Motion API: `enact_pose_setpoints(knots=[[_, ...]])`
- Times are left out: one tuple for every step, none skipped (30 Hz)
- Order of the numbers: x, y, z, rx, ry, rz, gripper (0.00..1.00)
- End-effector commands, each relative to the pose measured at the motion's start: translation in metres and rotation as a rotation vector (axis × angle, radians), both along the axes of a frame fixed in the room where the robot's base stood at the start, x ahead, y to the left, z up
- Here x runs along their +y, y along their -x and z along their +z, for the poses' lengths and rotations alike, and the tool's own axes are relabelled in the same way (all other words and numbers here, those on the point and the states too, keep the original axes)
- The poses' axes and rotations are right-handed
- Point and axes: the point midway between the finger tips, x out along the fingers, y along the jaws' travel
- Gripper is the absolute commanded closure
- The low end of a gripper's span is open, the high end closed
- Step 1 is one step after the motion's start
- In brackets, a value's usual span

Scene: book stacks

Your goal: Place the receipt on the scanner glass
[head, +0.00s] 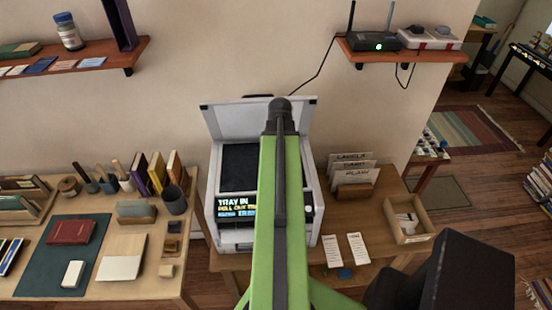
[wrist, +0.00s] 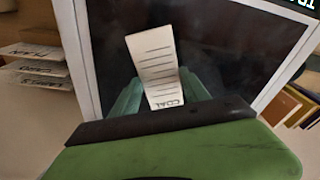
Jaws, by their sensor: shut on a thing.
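In the wrist view my gripper (wrist: 160,92) is shut on a white receipt (wrist: 153,58) with printed lines and a word at its near end. The receipt sticks out from between the green fingers over the dark scanner glass (wrist: 232,48). I cannot tell whether it touches the glass. In the head view the scanner (head: 214,205) stands on the desk with its lid (head: 211,122) raised. Its dark glass (head: 238,165) shows left of my green arm, which hides the right part. My gripper and the held receipt are hidden in the head view.
Two paper slips (head: 332,250) (head: 358,248) lie right of the scanner, near a card rack (head: 353,190) and an open wooden box (head: 408,233). A scanner display (head: 236,206) reads "TRAY IN". A table with books and a cup (head: 174,200) stands left.

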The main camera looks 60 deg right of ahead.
Motion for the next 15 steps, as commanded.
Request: enact_pose_setpoints(knots=[[-0.0001,0.0001,-0.0023,0.0,0.0,0.0,0.9],[-0.0001,0.0001,-0.003,0.0,0.0,0.0,0.9],[-0.0001,0.0001,-0.0038,0.0,0.0,0.0,0.9],[-0.0001,0.0002,-0.0044,0.0,0.0,0.0,0.9],[-0.0001,0.0002,-0.005,0.0,0.0,0.0,0.9],[-0.0002,0.0002,-0.0059,0.0,0.0,0.0,0.9],[-0.0002,0.0002,-0.0065,0.0,0.0,0.0,0.9],[-0.0002,0.0003,-0.0071,0.0,0.0,-0.001,0.9],[-0.0002,0.0003,-0.0079,0.0,0.0,-0.001,0.9],[-0.0002,0.0003,-0.0085,0.0,0.0,-0.001,0.9],[-0.0002,0.0004,-0.0091,0.0,0.0,-0.001,0.9],[-0.0002,0.0004,-0.0098,0.0,0.0,-0.001,0.9],[-0.0002,0.0004,-0.0104,0.0,0.0,-0.001,0.9],[-0.0003,0.0004,-0.011,0.0,0.0,-0.001,0.9],[-0.0003,0.0004,-0.01,0.0,0.0,-0.001,0.43]])
